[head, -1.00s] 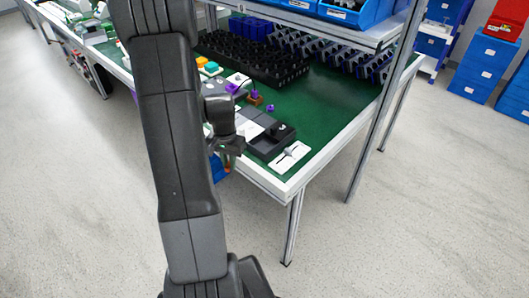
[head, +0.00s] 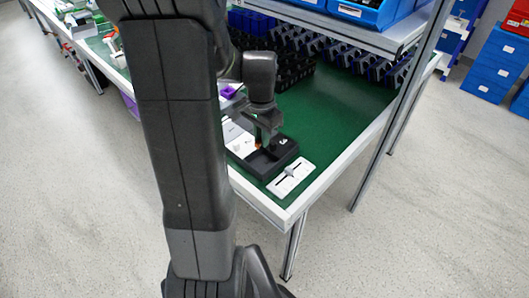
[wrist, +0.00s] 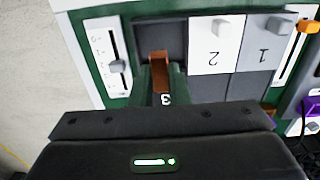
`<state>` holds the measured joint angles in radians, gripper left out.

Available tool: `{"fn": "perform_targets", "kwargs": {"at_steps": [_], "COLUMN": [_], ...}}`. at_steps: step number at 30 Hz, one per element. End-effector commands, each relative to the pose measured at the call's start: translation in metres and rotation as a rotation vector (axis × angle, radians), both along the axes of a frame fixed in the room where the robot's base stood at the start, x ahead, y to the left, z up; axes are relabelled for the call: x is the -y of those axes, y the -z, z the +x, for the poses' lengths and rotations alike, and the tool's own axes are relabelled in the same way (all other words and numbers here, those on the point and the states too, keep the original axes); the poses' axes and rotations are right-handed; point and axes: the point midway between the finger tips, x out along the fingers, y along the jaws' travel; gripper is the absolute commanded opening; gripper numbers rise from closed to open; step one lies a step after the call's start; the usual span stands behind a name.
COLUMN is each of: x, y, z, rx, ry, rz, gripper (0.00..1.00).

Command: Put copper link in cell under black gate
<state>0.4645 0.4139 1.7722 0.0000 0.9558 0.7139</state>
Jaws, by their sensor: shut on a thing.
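My gripper (wrist: 161,76) is shut on the copper link (wrist: 159,60), a small brown-orange piece that sticks out past the fingertips. In the wrist view it is over an open dark cell (wrist: 174,36), beside the white gate marked 2 (wrist: 209,58). A "3" shows on a dark surface, likely the black gate (wrist: 166,99), mostly hidden by the fingers. In the head view my gripper (head: 264,138) is above the black housing (head: 281,155), and a bit of the link shows below it. I cannot tell whether the link touches the cell floor.
A white slider plate (wrist: 107,55) with a grey knob lies beside the cell; it also shows in the head view (head: 303,174). The grey gate marked 1 (wrist: 259,58) is beyond gate 2. A purple part (wrist: 311,105) is at right. A shelf post (head: 400,110) stands to the right.

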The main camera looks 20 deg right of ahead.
Motion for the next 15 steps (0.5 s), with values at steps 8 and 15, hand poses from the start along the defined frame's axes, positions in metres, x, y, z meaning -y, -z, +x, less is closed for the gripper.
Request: {"fn": "perform_targets", "kwargs": {"at_steps": [8,15], "x": [-0.001,0.0], "y": [0.044,0.068], "z": [-0.001,0.0], "rx": [-0.004,-0.003], "ry": [0.0,0.0], "rz": [0.003,0.001], "gripper": [0.0,0.0]}}
